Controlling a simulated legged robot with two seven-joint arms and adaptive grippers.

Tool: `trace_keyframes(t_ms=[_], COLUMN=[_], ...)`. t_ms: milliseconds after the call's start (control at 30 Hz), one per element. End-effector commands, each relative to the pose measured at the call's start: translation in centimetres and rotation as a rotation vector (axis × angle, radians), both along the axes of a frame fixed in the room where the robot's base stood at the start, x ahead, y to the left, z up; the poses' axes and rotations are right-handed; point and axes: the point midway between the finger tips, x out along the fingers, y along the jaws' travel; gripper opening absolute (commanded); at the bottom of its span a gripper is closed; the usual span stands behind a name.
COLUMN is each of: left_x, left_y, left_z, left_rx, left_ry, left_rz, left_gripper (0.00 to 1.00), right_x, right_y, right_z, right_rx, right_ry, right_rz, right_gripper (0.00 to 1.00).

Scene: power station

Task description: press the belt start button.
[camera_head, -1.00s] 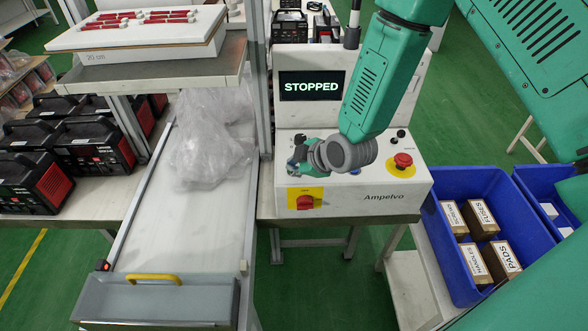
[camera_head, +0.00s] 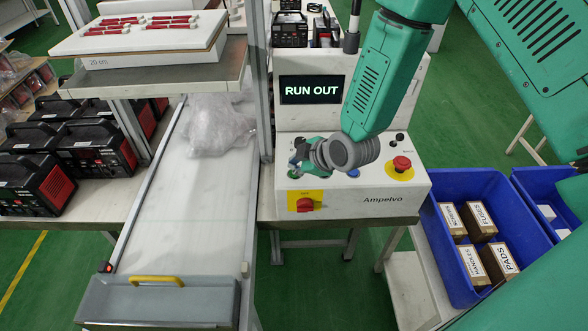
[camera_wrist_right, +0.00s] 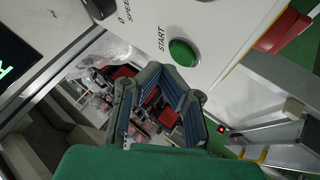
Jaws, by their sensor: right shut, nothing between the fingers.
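The control box (camera_head: 400,200) labelled Ampelvo stands at the middle right, and its screen (camera_head: 310,89) reads RUN OUT. My right gripper (camera_head: 299,157) is over the left part of its sloped panel. In the right wrist view, the green button (camera_wrist_right: 183,52) marked START is lit or bright and lies just beyond the fingers of my right gripper (camera_wrist_right: 163,78). The fingers are shut and empty. Whether they touch the button I cannot tell. My left gripper is not in view.
A red emergency button (camera_head: 402,164) and a red rotary switch (camera_head: 305,204) are on the box. The conveyor belt (camera_head: 180,225) carries plastic bags (camera_head: 215,128) and ends at a grey bin (camera_head: 158,302). A blue crate (camera_head: 450,255) with cartons stands at the right.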

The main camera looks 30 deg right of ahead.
Motion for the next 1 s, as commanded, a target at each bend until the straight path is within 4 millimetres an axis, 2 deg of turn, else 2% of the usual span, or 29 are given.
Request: trace_keyframes(t_ms=[300,800,1000], left_x=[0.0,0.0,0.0], left_y=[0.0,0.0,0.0], left_z=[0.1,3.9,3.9], left_rx=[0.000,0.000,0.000], left_ry=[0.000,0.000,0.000], left_rz=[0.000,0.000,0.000], left_gripper=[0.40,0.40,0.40], right_x=[0.0,0.0,0.0], right_y=[0.0,0.0,0.0], right_z=[0.2,4.9,4.9], right_rx=[-0.001,-0.001,0.000], right_ry=[0.000,0.000,0.001], right_rz=[0.001,0.001,0.001], right_gripper=[0.00,0.00,0.00])
